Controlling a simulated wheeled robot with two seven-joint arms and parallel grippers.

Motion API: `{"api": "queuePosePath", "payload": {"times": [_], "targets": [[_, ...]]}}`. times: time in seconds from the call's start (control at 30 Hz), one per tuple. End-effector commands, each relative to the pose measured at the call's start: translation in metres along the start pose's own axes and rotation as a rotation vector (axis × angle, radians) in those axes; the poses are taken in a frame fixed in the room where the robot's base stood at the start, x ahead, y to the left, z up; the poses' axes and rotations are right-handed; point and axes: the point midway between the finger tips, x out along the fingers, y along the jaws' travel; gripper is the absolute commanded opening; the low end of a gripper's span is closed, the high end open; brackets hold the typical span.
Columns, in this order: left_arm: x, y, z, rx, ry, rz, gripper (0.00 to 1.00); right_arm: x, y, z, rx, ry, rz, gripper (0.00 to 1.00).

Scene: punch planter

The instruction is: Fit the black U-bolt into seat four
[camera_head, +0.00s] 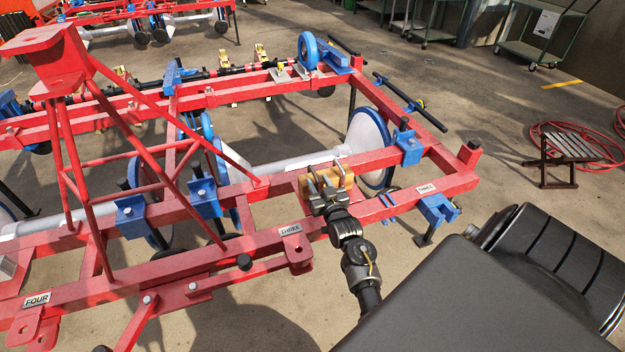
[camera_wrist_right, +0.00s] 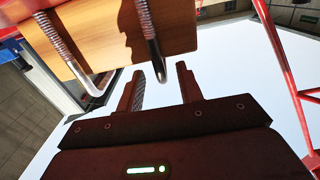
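A wooden block (camera_head: 342,180) sits on the red frame, with bent metal U-bolts (camera_head: 338,168) standing in it. In the right wrist view, the wooden block (camera_wrist_right: 178,22) shows two bent metal pieces, a silvery threaded one (camera_wrist_right: 68,55) and one with a dark bend (camera_wrist_right: 155,65). I cannot tell which is the black U-bolt. My right gripper (camera_head: 323,190) is at the block's near side. In the wrist view its fingers (camera_wrist_right: 160,82) are apart, with the dark bend just beyond their gap. A FOUR label (camera_head: 37,300) is on the frame at lower left. My left gripper is out of view.
The red planter frame (camera_head: 455,183) carries blue clamps (camera_head: 408,148) and several wheels. A THREE label (camera_head: 290,229) is on the near beam. A red upright stand (camera_head: 75,150) rises at left. A folding stool (camera_head: 568,155) and red hose (camera_head: 600,135) lie right, on open floor.

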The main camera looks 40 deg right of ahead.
Motion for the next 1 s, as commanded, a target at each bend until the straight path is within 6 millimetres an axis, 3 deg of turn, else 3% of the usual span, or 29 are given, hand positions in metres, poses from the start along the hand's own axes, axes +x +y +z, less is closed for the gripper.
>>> {"api": "queuePosePath", "payload": {"times": [0.17, 0.5, 0.77, 1.0], "targets": [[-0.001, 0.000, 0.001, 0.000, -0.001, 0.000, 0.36, 0.007, -0.001, -0.002, 0.000, 0.002, -0.002, 0.36], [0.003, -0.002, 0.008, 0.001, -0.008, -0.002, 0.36, 0.051, -0.003, -0.004, 0.000, 0.001, -0.003, 0.36], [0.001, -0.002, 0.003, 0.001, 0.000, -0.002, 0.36, 0.053, -0.003, -0.004, -0.001, 0.000, -0.003, 0.36], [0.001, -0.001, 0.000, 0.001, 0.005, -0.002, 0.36, 0.053, -0.003, -0.004, -0.001, 0.000, -0.003, 0.08]]}}
